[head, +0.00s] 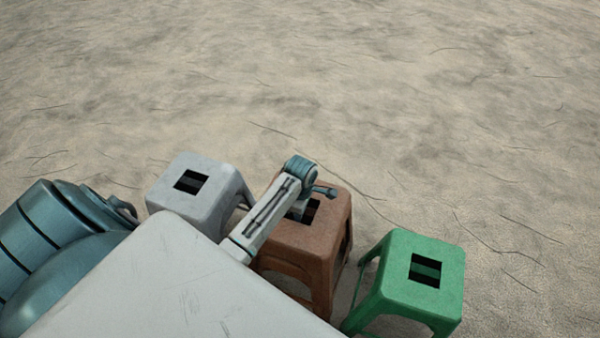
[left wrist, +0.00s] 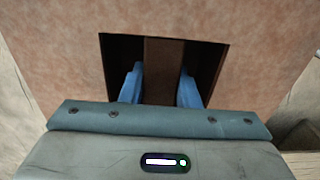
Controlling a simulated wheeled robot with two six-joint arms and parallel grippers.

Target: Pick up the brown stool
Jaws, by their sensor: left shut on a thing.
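The brown stool (head: 303,240) stands upright on the ground between a grey stool and a green stool. Its square seat has a dark rectangular hole with a bar across it. My left gripper (head: 302,207) is at this hole, and my arm covers part of the seat. In the left wrist view, the brown seat (left wrist: 62,60) fills most of the picture. The two blue fingers of my left gripper (left wrist: 160,85) reach into the hole, one on each side of the brown bar, shut on it. My right gripper is not in view.
The grey stool (head: 205,204) stands to the left of the brown one. The green stool (head: 396,275) stands close on its right. The sandy, cracked ground (head: 300,70) is clear beyond the stools.

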